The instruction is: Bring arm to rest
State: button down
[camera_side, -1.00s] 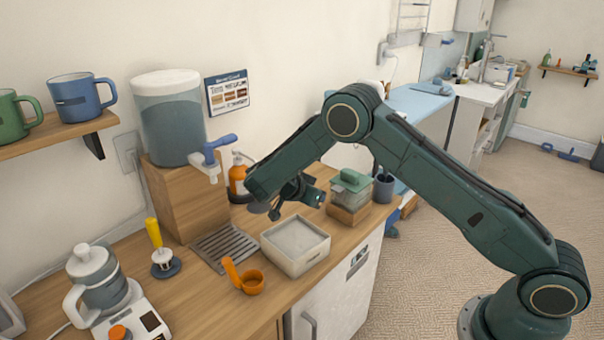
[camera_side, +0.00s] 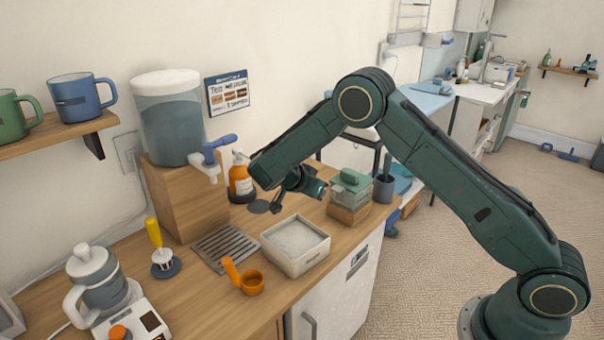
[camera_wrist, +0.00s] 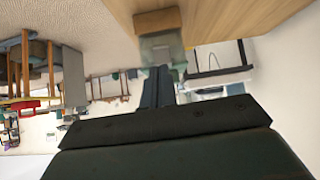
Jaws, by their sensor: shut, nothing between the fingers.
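My gripper (camera_side: 278,205) hangs in the air above the back of the wooden counter (camera_side: 190,290), over the far side of the white square tray (camera_side: 318,257). Its fingers are shut with nothing between them. It is apart from the orange bottle (camera_side: 240,180) on its left and the green-lidded glass container (camera_side: 350,185) on its right.
A water dispenser (camera_side: 172,120) with a blue tap stands on a wooden block at the left. An orange scoop (camera_side: 250,283), a yellow-handled tamper (camera_side: 165,262) and a jug on a scale (camera_side: 98,275) are on the counter. Mugs (camera_side: 82,98) stand on a wall shelf.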

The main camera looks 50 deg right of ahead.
jog(key=s+a+r+n+t+y, duration=0.2)
jog(key=s+r+n+y, duration=0.15)
jog(key=s+r, duration=0.4)
jog(key=s+a+r+n+t+y, duration=0.15)
jog(key=s+r+n, duration=0.3)
jog(key=r, duration=0.65)
jog(key=s+a+r+n+t+y, duration=0.1)
jog(key=s+a+n+y, duration=0.1)
jog(key=s, duration=0.8)
jog(key=s+a+r+n+t+y, duration=0.1)
jog(key=s+a+r+n+y, duration=0.1)
jog(key=s+a+n, duration=0.2)
jog(key=shift+s+a+n+y, duration=0.3)
jog(key=shift+s+n, duration=1.4)
jog(key=shift+s, duration=2)
jog(key=shift+d, duration=0.1)
